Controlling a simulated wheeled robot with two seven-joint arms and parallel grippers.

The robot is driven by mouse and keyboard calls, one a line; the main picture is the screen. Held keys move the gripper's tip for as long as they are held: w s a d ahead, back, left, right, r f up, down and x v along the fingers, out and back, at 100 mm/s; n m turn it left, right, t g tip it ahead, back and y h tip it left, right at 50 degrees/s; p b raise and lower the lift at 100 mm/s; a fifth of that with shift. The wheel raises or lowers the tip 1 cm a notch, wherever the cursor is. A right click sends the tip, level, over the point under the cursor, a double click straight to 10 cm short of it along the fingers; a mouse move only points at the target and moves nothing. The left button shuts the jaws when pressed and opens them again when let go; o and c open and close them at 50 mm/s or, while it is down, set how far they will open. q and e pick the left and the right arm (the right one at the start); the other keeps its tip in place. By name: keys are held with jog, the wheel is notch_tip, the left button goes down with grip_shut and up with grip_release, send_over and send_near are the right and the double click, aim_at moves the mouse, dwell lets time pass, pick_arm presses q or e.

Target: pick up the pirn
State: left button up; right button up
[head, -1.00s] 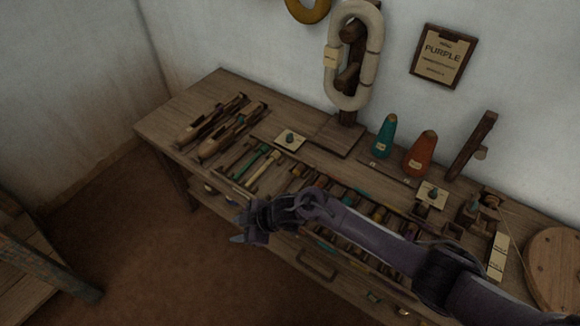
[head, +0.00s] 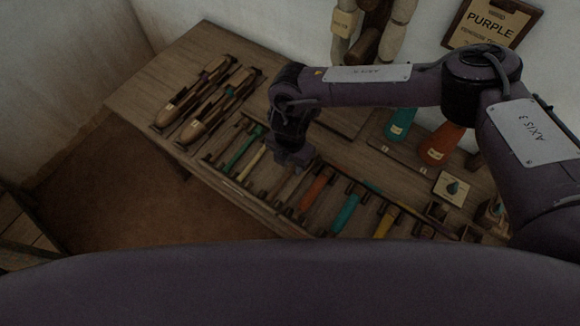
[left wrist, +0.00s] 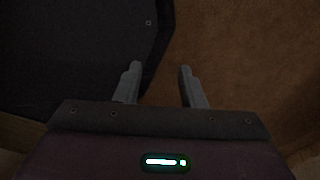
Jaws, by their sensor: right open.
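Several pirns lie side by side in a slotted rack along the front of the bench: a green one (head: 240,150), a pale yellow one (head: 251,163), an orange one (head: 316,188), a teal one (head: 346,212) and a yellow one (head: 385,220). The frames do not show which is meant. My right gripper (head: 296,163) is open and points down over the rack, between the pale yellow and orange pirns, hiding the slots beneath it. I cannot tell its height. My left gripper (left wrist: 160,85) is open and empty above the brown floor.
Two wooden shuttles (head: 205,105) lie on the left of the bench (head: 150,85). Teal (head: 400,122) and orange (head: 440,145) cones stand behind the rack, partly behind my right arm. The bench's left end is bare.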

aim_at(290, 170)
notch_tip(290, 170, down, 3)
jog(key=shift+r, duration=0.1)
jog(key=shift+f, duration=0.55)
jog(key=c, duration=0.4)
pick_arm(q)
jog(key=shift+w+a+r, duration=0.1)
jog(key=shift+w+r, duration=0.05)
jog(key=shift+w, duration=0.4)
jog(key=shift+w+r, duration=0.15)
jog(key=shift+w, duration=0.35)
pick_arm(e)
grip_shut()
jog(key=shift+w+r, duration=0.1)
